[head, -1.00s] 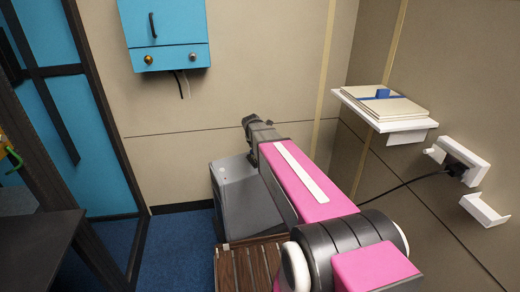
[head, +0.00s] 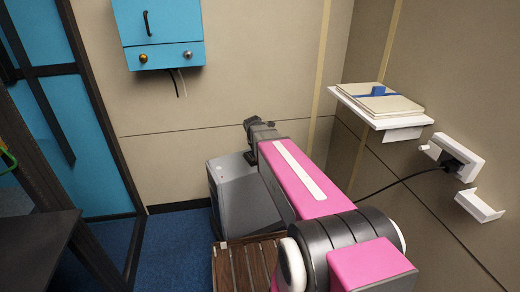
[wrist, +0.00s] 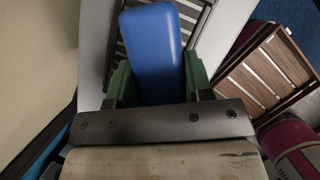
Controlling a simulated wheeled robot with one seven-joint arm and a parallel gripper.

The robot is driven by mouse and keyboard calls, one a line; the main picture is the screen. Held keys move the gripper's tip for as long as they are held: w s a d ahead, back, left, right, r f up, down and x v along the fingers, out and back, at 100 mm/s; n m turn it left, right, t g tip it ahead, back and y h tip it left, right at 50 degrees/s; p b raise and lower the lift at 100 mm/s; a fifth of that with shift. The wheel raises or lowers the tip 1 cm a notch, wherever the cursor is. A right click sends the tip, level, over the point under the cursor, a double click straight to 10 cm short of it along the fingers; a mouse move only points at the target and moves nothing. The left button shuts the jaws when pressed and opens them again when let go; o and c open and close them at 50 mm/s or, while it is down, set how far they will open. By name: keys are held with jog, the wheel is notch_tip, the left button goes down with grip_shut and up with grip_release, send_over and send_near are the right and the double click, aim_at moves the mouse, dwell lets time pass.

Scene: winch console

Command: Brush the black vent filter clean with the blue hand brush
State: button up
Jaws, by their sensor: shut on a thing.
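The blue hand brush (wrist: 155,50) is in my gripper (wrist: 158,82), between its green fingers in the wrist view. The gripper is shut on it. The black vent filter (wrist: 204,22), a dark slatted frame, shows behind the brush on a pale grey surface. The brush and my gripper hide much of the filter. I cannot tell whether the brush touches it.
A grey box (head: 240,196) stands on the blue floor beside a wooden slatted stool (head: 240,262). A blue wall cabinet (head: 160,32) hangs at the back. A white shelf (head: 376,112) and a socket with a cable (head: 458,160) are on the right wall.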

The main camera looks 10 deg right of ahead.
jog(key=shift+w+a+r, duration=0.1)
jog(key=shift+w+a, duration=0.15)
jog(key=shift+w, duration=0.25)
jog(key=shift+w+a, duration=0.25)
jog(key=shift+w, duration=0.25)
jog(key=shift+w+a, duration=0.2)
jog(key=shift+w, duration=0.3)
jog(key=shift+w+a, duration=0.2)
jog(key=shift+w, duration=0.25)
jog(key=shift+s+a, duration=0.15)
jog(key=shift+s, duration=1)
jog(key=shift+s+a, duration=0.15)
jog(key=shift+s, duration=0.95)
jog(key=shift+w+a, duration=0.7)
jog(key=shift+w, duration=0.25)
jog(key=shift+w, duration=0.1)
